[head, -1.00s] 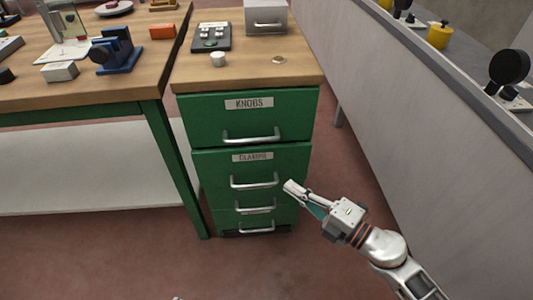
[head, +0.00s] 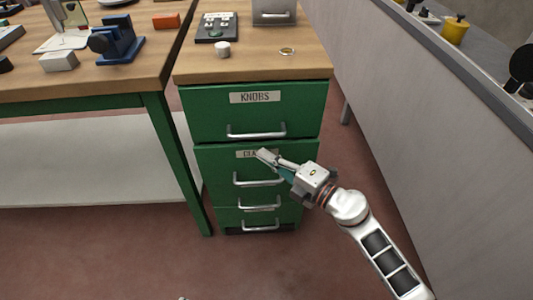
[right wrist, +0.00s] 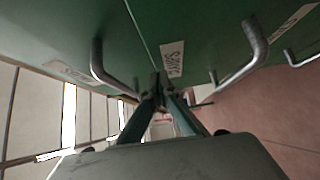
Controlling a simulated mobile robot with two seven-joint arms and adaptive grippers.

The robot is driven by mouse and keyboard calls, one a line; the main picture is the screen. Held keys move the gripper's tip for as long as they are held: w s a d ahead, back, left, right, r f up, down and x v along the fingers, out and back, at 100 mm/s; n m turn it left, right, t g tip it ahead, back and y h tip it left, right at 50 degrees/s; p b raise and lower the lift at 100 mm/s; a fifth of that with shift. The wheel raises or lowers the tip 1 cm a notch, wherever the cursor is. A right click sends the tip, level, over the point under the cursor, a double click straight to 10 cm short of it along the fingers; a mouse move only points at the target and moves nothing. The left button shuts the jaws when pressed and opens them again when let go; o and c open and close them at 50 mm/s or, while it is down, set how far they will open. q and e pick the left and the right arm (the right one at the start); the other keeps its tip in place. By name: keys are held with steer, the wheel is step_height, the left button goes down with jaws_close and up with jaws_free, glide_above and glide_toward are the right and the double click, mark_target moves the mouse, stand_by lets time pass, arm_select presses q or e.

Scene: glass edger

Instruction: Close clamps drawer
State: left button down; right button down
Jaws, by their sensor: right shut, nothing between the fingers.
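The clamps drawer (head: 303,157) is the green second drawer of the cabinet, under the knobs drawer (head: 300,104). Its front appears to stand slightly forward and overlaps the top of the drawer below. Its metal handle (head: 258,182) is below the label. My right gripper (head: 263,156) is shut and empty, with its fingertips in front of the clamps label and hiding part of it. In the right wrist view the shut fingertips (right wrist: 160,84) are close to a white label (right wrist: 172,60) on the green front; contact cannot be told.
Lower drawer handles (head: 260,207) sit under the clamps drawer. A wooden workbench (head: 85,83) with a green leg stands left. A grey panel (head: 415,130) runs along the right. A white cup (head: 222,49) and a ring (head: 287,51) lie on the cabinet top. Open floor lies in front.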

mark_target(265, 145)
steer(key=shift+w, duration=0.45)
arm_select(q)
steer(key=shift+w+d+r, duration=0.25)
steer(key=shift+d+r, duration=0.1)
steer(key=shift+r, duration=0.05)
arm_select(e)
steer(key=shift+r, duration=0.1)
steer(key=shift+w+r, duration=0.1)
steer(key=shift+w, duration=1.1)
steer(key=shift+w+d, duration=0.1)
steer(key=shift+w+d+r, duration=0.1)
steer(key=shift+r, duration=0.05)
arm_select(q)
steer(key=shift+s+a+f, duration=0.15)
steer(key=shift+s+a, duration=0.15)
steer(key=shift+s, duration=0.05)
